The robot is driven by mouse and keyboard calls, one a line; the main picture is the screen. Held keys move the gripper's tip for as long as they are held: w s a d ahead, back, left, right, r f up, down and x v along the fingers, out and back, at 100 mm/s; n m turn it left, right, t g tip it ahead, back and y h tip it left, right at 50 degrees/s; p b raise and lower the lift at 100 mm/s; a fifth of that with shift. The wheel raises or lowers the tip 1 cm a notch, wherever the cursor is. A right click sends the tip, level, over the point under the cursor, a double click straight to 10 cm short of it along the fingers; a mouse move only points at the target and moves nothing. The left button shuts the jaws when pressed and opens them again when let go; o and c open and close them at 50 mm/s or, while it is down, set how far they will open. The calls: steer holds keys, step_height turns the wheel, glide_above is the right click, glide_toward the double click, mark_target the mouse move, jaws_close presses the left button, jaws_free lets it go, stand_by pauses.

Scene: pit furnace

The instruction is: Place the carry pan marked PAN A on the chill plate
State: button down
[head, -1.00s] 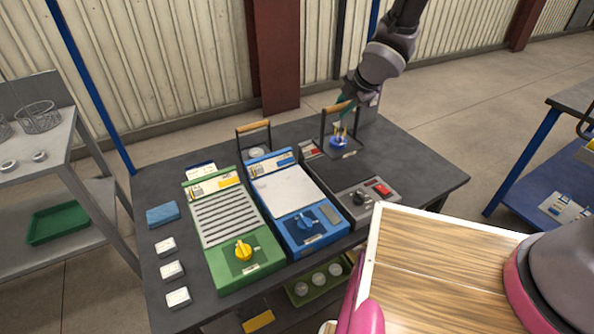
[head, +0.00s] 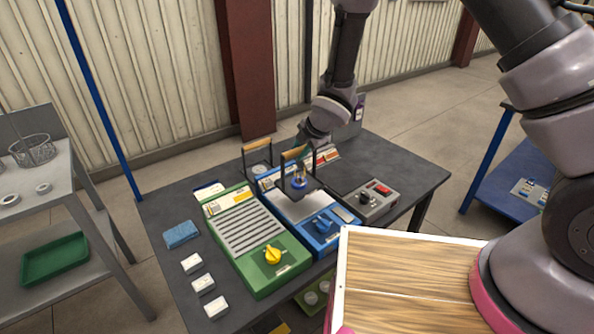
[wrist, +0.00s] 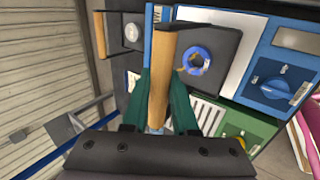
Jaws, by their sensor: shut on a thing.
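My gripper (head: 302,147) is shut on the wooden handle (wrist: 163,75) of a dark carry pan (head: 297,192); the green fingers press on both sides of it in the wrist view. The pan (wrist: 218,42) hangs level and carries a blue ring-shaped item (wrist: 196,60) with small yellowish pieces. Its PAN A mark is not readable. The pan is over the blue unit (head: 318,243) with a pale flat plate (head: 312,209), which looks like the chill plate. The pan hides part of that plate; I cannot tell whether it touches.
A second pan (head: 258,170) with a wooden handle stands behind the units. A green ribbed unit (head: 262,262) is at left, a grey control unit (head: 372,202) with a red switch at right. A blue sponge (head: 181,234) and several white blocks lie at the table's left.

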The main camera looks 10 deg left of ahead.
steer(key=shift+f, duration=2.45)
steer(key=c, duration=0.7)
jaws_free()
steer(key=shift+r, duration=0.2)
steer(key=v, duration=1.2)
steer(key=shift+d+f, duration=0.1)
